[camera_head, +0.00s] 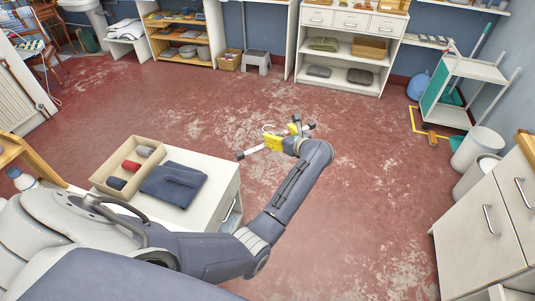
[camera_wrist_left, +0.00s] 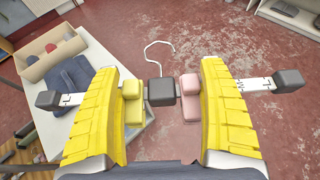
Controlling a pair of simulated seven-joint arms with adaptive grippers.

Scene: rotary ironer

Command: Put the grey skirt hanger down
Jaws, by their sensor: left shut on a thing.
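The grey skirt hanger has a light bar, a dark middle block (camera_wrist_left: 161,92), a dark clip at each end and a pale wire hook. In the head view, its hook (camera_head: 268,129) and ends show around my left gripper (camera_head: 279,143). My left gripper (camera_wrist_left: 161,97) is shut on the hanger's middle, with a pad on either side of the block. It holds the hanger in the air, with red floor seen behind it. In the left wrist view, the hook points away from the gripper. My right gripper is not in view.
A white cabinet (camera_head: 222,187) stands left of the gripper. On it are an open box (camera_head: 100,178) with rolled cloths and a folded dark blue cloth (camera_head: 173,184). Shelves (camera_head: 345,60) line the back wall. White drawers (camera_head: 480,235) stand at the right. The middle floor is clear.

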